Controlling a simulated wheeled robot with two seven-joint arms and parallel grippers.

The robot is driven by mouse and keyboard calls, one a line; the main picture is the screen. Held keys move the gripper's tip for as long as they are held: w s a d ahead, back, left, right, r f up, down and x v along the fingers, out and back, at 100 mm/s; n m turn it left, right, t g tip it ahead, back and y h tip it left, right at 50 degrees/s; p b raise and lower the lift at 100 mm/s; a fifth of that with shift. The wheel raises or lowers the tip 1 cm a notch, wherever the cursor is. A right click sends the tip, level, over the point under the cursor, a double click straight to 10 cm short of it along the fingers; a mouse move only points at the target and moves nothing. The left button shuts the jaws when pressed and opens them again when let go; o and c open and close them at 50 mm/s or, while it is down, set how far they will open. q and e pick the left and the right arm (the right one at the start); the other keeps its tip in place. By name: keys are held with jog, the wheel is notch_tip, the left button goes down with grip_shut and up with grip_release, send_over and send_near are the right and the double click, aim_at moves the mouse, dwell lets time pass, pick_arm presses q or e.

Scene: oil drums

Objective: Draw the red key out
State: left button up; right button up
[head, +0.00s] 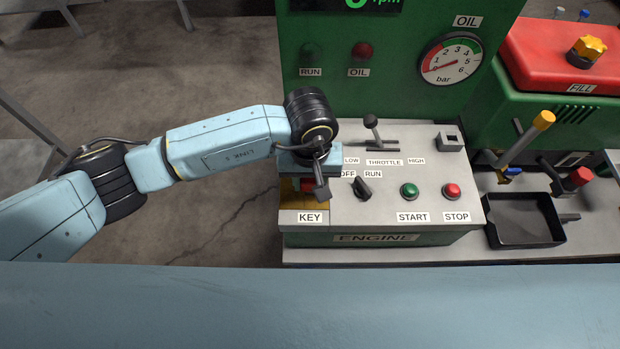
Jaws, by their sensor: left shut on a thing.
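My right gripper is not in view.
Beside the key are the OFF/RUN switch (363,187), the green START button (409,191), the red STOP button (452,190) and the throttle lever (371,122). A black tray (524,220) lies to the right.

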pick_arm(q)
jog(key=shift+r, duration=0.2)
dwell(0.3)
jog(key=shift+r+p, duration=1.05)
jog(key=shift+r, duration=1.15)
